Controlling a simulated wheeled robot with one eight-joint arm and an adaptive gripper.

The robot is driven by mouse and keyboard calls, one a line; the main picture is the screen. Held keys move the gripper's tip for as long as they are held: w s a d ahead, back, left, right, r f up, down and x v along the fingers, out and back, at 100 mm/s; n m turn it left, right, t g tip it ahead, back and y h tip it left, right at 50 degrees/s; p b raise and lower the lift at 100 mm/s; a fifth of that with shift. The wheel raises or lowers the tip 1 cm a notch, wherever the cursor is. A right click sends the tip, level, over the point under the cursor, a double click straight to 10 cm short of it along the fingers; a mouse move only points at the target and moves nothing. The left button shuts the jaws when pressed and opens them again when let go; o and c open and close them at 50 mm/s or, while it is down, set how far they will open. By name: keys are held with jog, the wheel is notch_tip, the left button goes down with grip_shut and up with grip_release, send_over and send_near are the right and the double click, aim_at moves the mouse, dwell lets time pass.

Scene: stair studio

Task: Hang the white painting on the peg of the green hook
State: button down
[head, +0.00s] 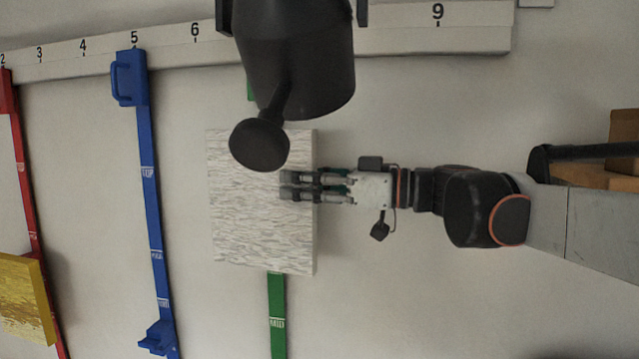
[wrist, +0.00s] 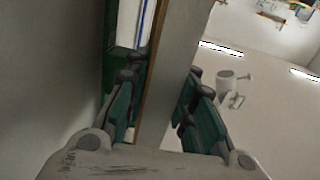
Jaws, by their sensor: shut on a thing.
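The white painting (head: 255,235) is a thick, streaky white square panel in front of the wall in the head view. My gripper (head: 284,187) reaches in from the right and is shut on its right edge. In the wrist view the painting (wrist: 176,60) stands edge-on between the fingers of my gripper (wrist: 165,72). The green hook (head: 277,315) is a vertical strip running behind the painting, showing below it and a little above. In the wrist view a green part (wrist: 117,75) shows left of the painting. Its peg is not visible, and any gap to the painting is unclear.
A dark watering-can-like object (head: 305,65) in the foreground covers the painting's top and part of the numbered rail (head: 430,40). Left are a blue hook (head: 149,200), a red hook (head: 24,180) and a yellow painting (head: 25,300). Brown boxes (head: 620,130) are at right.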

jog(key=c, duration=1.3)
grip_release()
jog(key=v, duration=1.2)
jog(key=s+f+m+h+b, duration=0.3)
jog(key=f+b, duration=0.2)
jog(key=f, duration=0.7)
jog(key=s+d+f+m+h+b, duration=0.1)
jog(key=s+f+m+h+b, duration=0.3)
jog(key=f, duration=0.8)
jog(key=s+f+m+h+b, duration=0.1)
jog(key=f+h+b, duration=0.1)
jog(key=f+b, duration=0.65)
jog(key=shift+s+d+f+m+t+h+b, duration=0.55)
jog(key=shift+s+d+f+m+h+b, duration=1.4)
jog(key=shift+f, duration=4.05)
jog(key=shift+s+d+f+m+t+h+b, duration=0.85)
jog(key=shift+d+f+b, duration=2.2)
jog(key=shift+f, duration=2.9)
jog(key=shift+s+d+f+m+t+h+b, duration=0.3)
jog(key=shift+s+d+f+m+h+b, duration=1.6)
jog(key=shift+f, duration=4.1)
